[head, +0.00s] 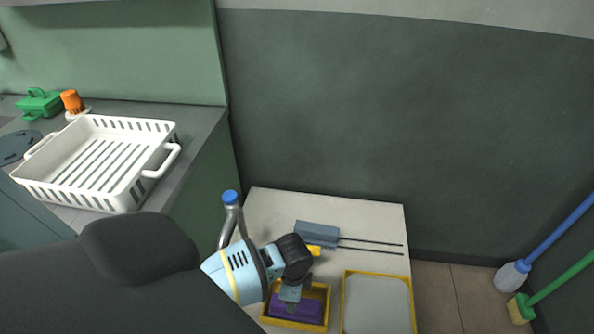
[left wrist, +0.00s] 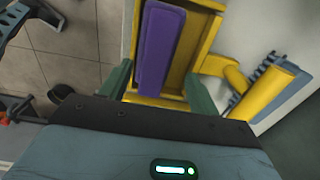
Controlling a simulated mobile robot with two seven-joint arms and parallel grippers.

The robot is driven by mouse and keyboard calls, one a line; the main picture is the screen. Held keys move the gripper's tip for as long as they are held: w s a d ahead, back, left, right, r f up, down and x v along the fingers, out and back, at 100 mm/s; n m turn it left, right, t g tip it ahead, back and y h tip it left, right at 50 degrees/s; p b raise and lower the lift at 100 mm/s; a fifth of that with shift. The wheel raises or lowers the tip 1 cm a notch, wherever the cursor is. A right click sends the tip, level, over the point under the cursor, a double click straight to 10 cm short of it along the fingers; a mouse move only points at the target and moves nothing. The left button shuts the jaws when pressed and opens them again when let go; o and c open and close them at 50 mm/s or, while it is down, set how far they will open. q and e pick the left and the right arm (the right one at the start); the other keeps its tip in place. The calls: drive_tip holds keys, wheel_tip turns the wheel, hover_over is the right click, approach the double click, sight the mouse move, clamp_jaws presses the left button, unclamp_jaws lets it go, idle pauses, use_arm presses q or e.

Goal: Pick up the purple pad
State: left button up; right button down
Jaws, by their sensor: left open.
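The purple pad (head: 310,309) lies in a small yellow tray (head: 294,325) on the low table. In the left wrist view the pad (left wrist: 162,50) is a long purple block beside the yellow tray wall (left wrist: 203,45). My left gripper (head: 290,303) points down over the tray and covers part of the pad in the head view. In the left wrist view its two green fingers (left wrist: 160,88) are apart, on either side of the pad's near end. I cannot tell whether they touch it. My right gripper is in neither view.
A yellow-rimmed tray with a grey inside (head: 345,310) stands right of the small tray. Behind are a blue-grey brush (head: 316,231) with thin rods and a bent metal pipe with a blue cap (head: 230,197). A white basket (head: 128,187) stands on the left counter.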

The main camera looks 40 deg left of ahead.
use_arm(q)
drive_tip(key=f, duration=0.2)
drive_tip(key=f+b, duration=0.1)
drive_tip(key=f, duration=0.2)
drive_tip(key=shift+s+d+f, duration=0.2)
drive_tip(key=shift+d+f, duration=0.1)
drive_tip(key=shift+d, duration=0.05)
drive_tip(key=shift+f+b, duration=0.3)
drive_tip(key=shift+w, duration=0.1)
drive_tip(key=c, duration=1.2)
drive_tip(key=shift+r, duration=0.1)
